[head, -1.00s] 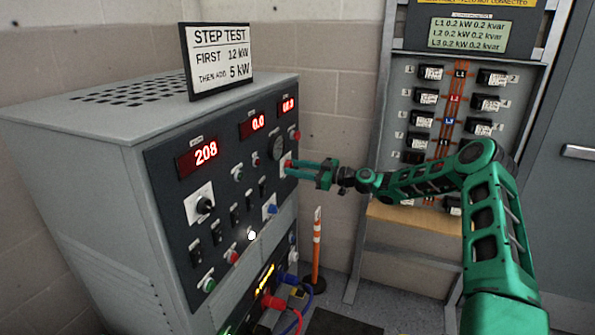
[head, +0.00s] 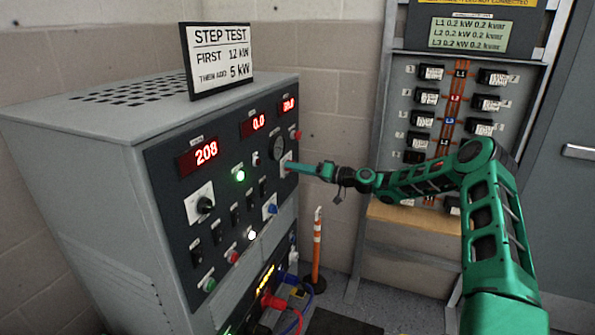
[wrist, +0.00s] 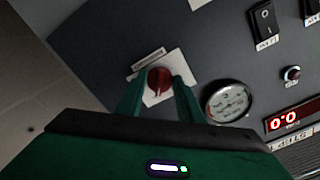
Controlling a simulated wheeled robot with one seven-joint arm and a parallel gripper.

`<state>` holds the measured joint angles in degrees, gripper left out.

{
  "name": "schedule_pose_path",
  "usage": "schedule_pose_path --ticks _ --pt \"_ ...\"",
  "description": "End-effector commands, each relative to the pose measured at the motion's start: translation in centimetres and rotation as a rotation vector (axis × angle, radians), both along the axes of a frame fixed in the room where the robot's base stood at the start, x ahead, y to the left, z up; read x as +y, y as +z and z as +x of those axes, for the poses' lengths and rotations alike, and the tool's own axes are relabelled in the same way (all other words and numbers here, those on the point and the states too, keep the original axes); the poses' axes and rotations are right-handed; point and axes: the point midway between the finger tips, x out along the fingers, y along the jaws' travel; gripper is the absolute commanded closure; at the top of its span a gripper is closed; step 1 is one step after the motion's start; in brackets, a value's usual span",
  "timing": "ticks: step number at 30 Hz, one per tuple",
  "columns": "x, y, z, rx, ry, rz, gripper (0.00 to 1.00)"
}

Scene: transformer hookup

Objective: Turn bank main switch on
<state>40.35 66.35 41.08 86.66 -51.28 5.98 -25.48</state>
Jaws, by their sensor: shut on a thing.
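The bank panel is a dark face (head: 165,200) on a grey cabinet at the left of the head view. A red rotary knob (wrist: 159,80) on a white square plate (wrist: 178,64) shows in the wrist view; I take it as the main switch. My gripper (head: 292,167) reaches the panel's right side from the right. In the wrist view my gripper (wrist: 158,85) has one finger on each side of the knob, shut on it. In the head view my fingers hide the knob. A green lamp (head: 240,175) is lit on the panel.
A round gauge (head: 277,148) and a red button (head: 295,134) sit close above my fingers. Other switches, a black knob (head: 205,205) and red displays (head: 200,155) fill the panel. Cables (head: 303,305) hang below. An orange post (head: 317,245) stands behind.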

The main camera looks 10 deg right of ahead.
Motion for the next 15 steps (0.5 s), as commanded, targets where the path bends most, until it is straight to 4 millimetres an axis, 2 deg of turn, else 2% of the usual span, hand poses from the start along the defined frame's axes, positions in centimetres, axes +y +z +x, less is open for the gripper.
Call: schedule_pose_path --ticks 15 --pt "0.15 0.11 0.12 0.099 -0.001 0.073 0.89"
